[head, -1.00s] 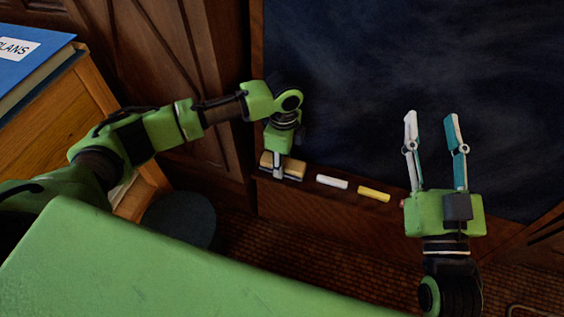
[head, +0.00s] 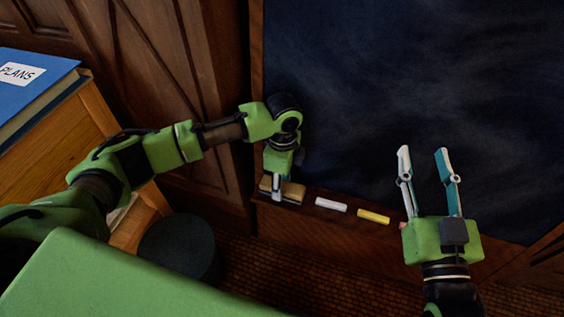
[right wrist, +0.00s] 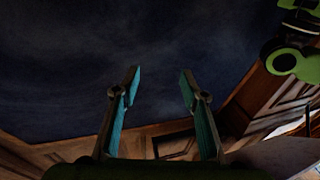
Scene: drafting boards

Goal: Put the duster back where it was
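The duster (head: 293,193), a block with a tan top, is at the left end of the ledge (head: 345,227) under the blackboard, level with the chalk. My left gripper (head: 277,189) points down over it, with one finger across its near face. The other finger is hidden, but the gripper looks shut on the duster. I cannot see whether its underside touches the ledge. My right gripper (head: 426,165) is open and empty, fingers up, in front of the blackboard. Its open fingers (right wrist: 158,90) also show in the right wrist view.
A white chalk (head: 331,205) and a yellow chalk (head: 374,217) lie on the ledge right of the duster. The dark blackboard (head: 370,90) rises behind. A blue book (head: 40,72) lies on a wooden cabinet (head: 62,145) at left. A dark round stool (head: 178,246) stands below.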

